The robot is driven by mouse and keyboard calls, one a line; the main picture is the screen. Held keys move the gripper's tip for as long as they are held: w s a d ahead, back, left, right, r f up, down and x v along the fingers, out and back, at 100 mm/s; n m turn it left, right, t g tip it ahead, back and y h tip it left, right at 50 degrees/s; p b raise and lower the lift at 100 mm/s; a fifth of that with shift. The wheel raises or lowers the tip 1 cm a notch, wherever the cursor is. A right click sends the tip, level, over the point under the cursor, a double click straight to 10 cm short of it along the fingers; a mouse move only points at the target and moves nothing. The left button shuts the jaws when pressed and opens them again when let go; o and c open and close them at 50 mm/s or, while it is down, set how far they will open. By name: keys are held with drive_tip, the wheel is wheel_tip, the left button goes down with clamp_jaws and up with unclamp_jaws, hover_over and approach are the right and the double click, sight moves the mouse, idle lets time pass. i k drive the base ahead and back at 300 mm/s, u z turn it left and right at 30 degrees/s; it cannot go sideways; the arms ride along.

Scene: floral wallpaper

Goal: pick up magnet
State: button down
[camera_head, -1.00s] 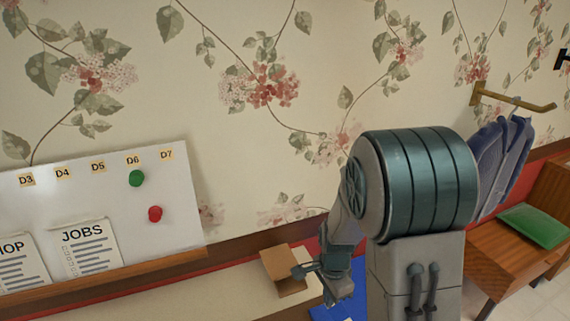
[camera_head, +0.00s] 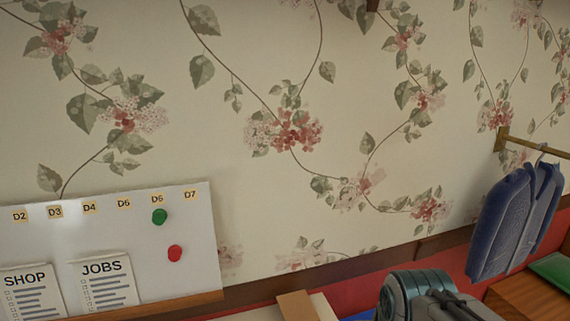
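Two round magnets are on the whiteboard (camera_head: 195,278) at the lower left. The green magnet (camera_head: 159,216) is under the D6 label. The red magnet (camera_head: 175,253) is lower and slightly to the right. My arm shows only in part at the bottom edge, right of centre, well to the right of both magnets. My gripper is out of the picture.
Papers reading SHOP (camera_head: 28,296) and JOBS (camera_head: 105,284) are on the board, which has a wooden ledge (camera_head: 165,306) below. A cardboard box (camera_head: 296,306) is at the bottom edge. A blue garment (camera_head: 515,222) hangs from a rail (camera_head: 535,145) at the right.

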sight(159, 216)
drive_tip(key=u, duration=1.3)
